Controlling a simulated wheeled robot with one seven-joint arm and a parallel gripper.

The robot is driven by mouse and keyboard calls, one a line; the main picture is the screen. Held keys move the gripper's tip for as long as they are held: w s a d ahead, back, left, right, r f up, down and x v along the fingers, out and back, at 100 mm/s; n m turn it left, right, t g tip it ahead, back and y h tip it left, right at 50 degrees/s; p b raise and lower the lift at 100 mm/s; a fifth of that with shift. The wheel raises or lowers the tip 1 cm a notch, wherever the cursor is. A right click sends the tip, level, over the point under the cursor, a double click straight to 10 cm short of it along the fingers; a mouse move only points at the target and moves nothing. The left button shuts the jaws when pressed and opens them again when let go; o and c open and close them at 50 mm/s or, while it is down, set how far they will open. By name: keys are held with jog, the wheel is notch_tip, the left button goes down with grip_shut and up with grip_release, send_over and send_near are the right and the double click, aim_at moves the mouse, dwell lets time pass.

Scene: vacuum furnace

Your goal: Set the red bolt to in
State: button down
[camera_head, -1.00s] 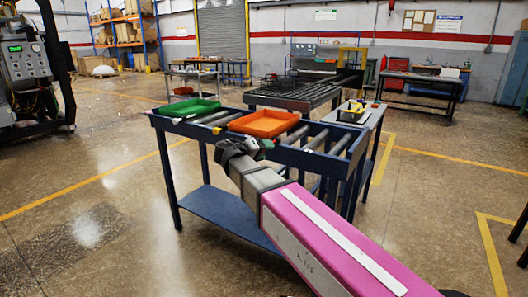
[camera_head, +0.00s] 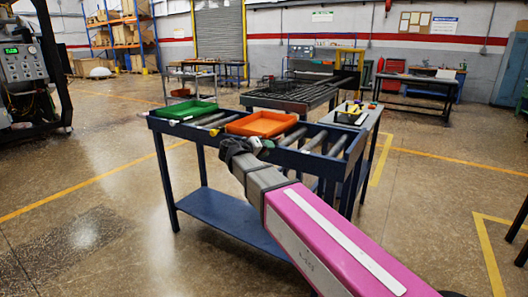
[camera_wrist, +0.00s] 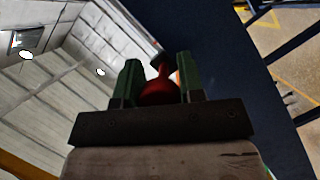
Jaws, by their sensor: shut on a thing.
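My gripper (camera_head: 258,146) is at the near side rail of the blue roller table (camera_head: 222,212) in the head view. In the wrist view, my gripper (camera_wrist: 158,76) has its two green fingers closed on either side of the red bolt (camera_wrist: 160,90). The bolt shows a rounded red knob with a narrower neck and a dark part beyond it. The fingers hide its sides. In the head view the bolt is hidden by my gripper, and I cannot tell its setting.
A green tray (camera_head: 186,111) and an orange tray (camera_head: 262,124) sit on the table's rollers. A small side table (camera_head: 362,122) with yellow and black items stands behind on the right. A control cabinet (camera_head: 25,70) is at far left. The floor at left is clear.

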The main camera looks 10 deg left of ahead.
jog(key=c, duration=0.7)
grip_release()
jog(key=shift+c, duration=0.2)
jog(key=v, duration=1.1)
